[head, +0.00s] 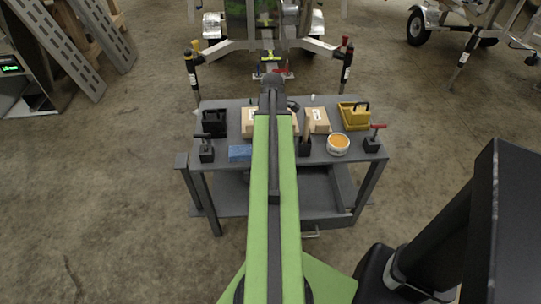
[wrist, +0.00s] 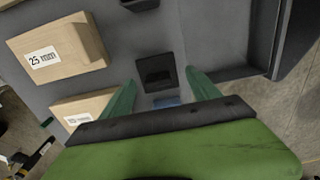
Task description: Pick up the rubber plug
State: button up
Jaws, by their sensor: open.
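No object can be told for certain as the rubber plug. A small dark block (wrist: 157,72) with a recessed face sits on the grey surface in the wrist view, and it may be the plug. My gripper (wrist: 161,82) shows two green fingers, spread apart and empty, with the dark block in line with the gap between them. I cannot tell how high the fingertips are above the surface. In the head view, my arm covers the middle of the workbench (head: 262,194), and my fingers cannot be made out.
Cardboard boxes, one marked 25 mm (wrist: 58,52), lie left of my fingers. The bench also holds a black bin (head: 214,123), a yellow bin (head: 355,116), a blue block (head: 240,151), a round tub (head: 338,144) and a red-handled clamp (head: 374,139). A trailer stands behind.

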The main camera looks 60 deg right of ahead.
jog(key=f+b, duration=0.5)
jog(key=shift+w+f, duration=0.15)
jog(key=shift+w, duration=0.15)
jog(key=shift+r, duration=0.2)
jog(key=shift+c, duration=0.3)
jog(key=c, duration=1.1)
notch_tip(320, 180, up, 10)
jog(key=p, duration=1)
jog(key=shift+r, duration=0.1)
